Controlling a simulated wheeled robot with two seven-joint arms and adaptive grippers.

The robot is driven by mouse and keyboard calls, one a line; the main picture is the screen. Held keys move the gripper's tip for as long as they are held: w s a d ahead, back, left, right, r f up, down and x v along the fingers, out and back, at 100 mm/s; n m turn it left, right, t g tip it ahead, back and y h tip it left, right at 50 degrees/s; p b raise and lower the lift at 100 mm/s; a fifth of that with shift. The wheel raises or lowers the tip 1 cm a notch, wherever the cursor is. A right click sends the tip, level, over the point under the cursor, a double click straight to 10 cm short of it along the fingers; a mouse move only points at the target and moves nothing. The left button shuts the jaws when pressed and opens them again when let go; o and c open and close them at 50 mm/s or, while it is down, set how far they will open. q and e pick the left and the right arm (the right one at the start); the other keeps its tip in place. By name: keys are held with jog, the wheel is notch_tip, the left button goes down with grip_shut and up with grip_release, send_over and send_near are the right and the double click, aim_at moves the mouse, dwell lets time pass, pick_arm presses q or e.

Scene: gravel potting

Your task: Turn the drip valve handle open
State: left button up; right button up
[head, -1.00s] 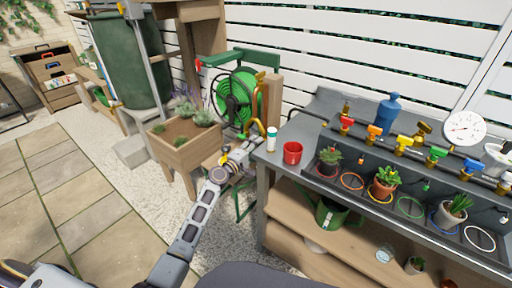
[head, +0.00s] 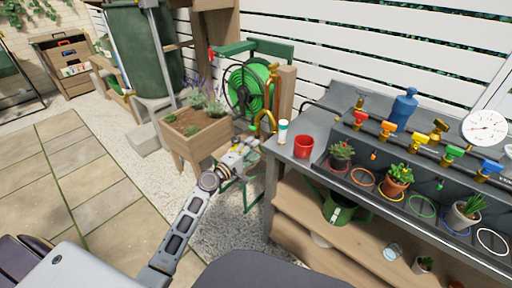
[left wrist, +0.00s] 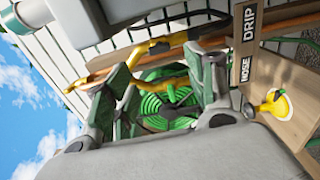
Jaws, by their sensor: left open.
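In the left wrist view, a wooden post carries a dark DRIP label (left wrist: 249,24) and a HOSE label (left wrist: 245,72). A copper pipe with a yellow valve part (left wrist: 160,46) runs across near the DRIP label. A yellow bent piece (left wrist: 131,101) shows between the fingers; I cannot tell whether it is the drip handle or whether a finger touches it. My left gripper (left wrist: 165,76) is open, its fingers spread either side of the view of the green reel. In the head view the left gripper (head: 243,147) is low beside the wooden post (head: 286,92). My right gripper is out of view.
The potting bench (head: 318,122) stands close right of the gripper, with a white bottle (head: 282,132) and red cup (head: 304,146) at its near corner. A wooden planter (head: 195,140) is to the left. The green hose reel (head: 247,90) is behind. Gravel lies below.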

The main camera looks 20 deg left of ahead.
pick_arm(q)
jog(key=shift+v, duration=1.3)
